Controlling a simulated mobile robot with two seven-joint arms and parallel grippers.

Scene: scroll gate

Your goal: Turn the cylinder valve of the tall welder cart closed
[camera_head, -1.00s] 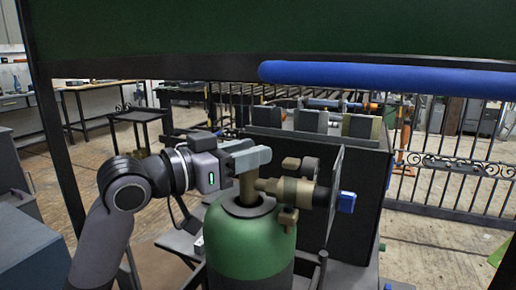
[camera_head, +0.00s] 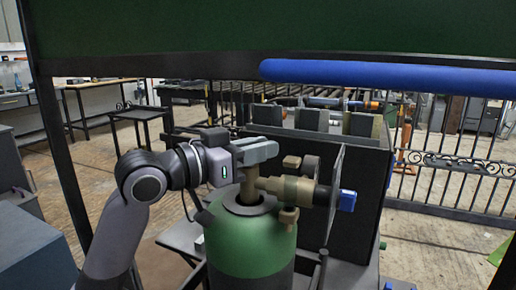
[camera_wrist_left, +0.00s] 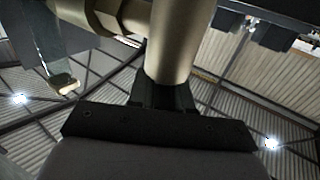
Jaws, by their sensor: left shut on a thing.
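The green gas cylinder (camera_head: 250,240) of the welder cart stands upright in the lower middle of the head view. Its brass valve (camera_head: 249,185) rises from the neck, with a regulator (camera_head: 297,190) to the right. My left gripper (camera_head: 262,150) comes in from the left and is shut on the top of the valve. Its fingers cover the valve's handle, so the handle's angle is hidden. In the left wrist view, the brass valve stem (camera_wrist_left: 172,40) runs down to the dark gripper body. My right gripper is not in view.
A blue padded bar (camera_head: 390,76) and a dark green panel (camera_head: 280,30) cross the top of the head view. A dark cabinet (camera_head: 350,190) stands close behind the regulator. A blue knob (camera_head: 347,200) sticks out to the right.

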